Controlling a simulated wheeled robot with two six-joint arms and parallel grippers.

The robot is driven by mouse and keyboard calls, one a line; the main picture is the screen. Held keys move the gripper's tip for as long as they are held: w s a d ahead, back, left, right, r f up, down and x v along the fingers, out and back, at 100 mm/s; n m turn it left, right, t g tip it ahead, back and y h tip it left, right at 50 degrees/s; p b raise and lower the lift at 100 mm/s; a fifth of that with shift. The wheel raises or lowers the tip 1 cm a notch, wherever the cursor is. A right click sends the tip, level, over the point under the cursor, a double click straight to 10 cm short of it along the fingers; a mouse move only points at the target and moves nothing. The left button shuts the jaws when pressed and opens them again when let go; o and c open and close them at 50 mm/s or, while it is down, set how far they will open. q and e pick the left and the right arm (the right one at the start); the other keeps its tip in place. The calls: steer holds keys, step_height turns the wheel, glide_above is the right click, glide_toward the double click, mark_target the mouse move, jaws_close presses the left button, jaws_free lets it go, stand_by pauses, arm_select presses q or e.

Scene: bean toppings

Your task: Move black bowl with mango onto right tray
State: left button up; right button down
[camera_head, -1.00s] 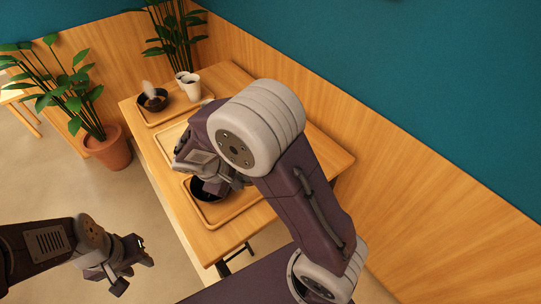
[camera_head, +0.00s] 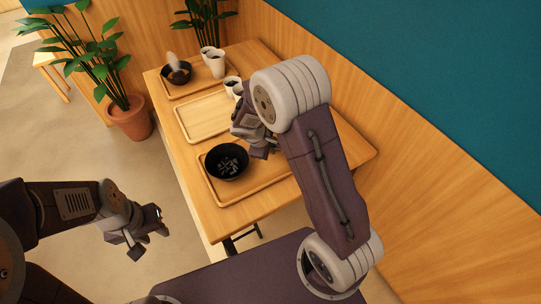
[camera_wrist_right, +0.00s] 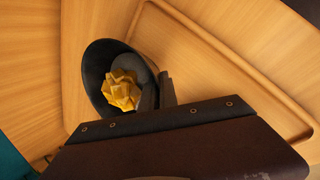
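A black bowl (camera_wrist_right: 98,62) with yellow mango chunks (camera_wrist_right: 122,92) shows in the right wrist view, beside or over a wooden tray's rim. In the head view I cannot make it out; my right arm covers that area. My right gripper (camera_head: 258,152) is at the wall side of the near tray. In the wrist view its dark fingers (camera_wrist_right: 158,90) are at the mango bowl's rim; whether they are shut on it is unclear. The near tray (camera_head: 262,178) holds another black bowl (camera_head: 227,162) with greyish pieces. My left gripper (camera_head: 148,232) is open and empty, off the table.
The middle tray (camera_head: 203,118) looks empty where visible, with a cup (camera_head: 232,83) beyond it. The far tray (camera_head: 195,88) holds a black bowl (camera_head: 176,72), with white cups (camera_head: 216,66) near it. A potted plant (camera_head: 128,118) stands left of the table.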

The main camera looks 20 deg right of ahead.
step_height(320, 180, down, 4)
steer(key=shift+r+b, duration=0.25)
steer(key=shift+b, duration=0.35)
steer(key=shift+f, duration=0.25)
steer(key=shift+f, duration=0.15)
steer(key=c, duration=1.6)
jaws_free()
steer(key=shift+c, duration=0.2)
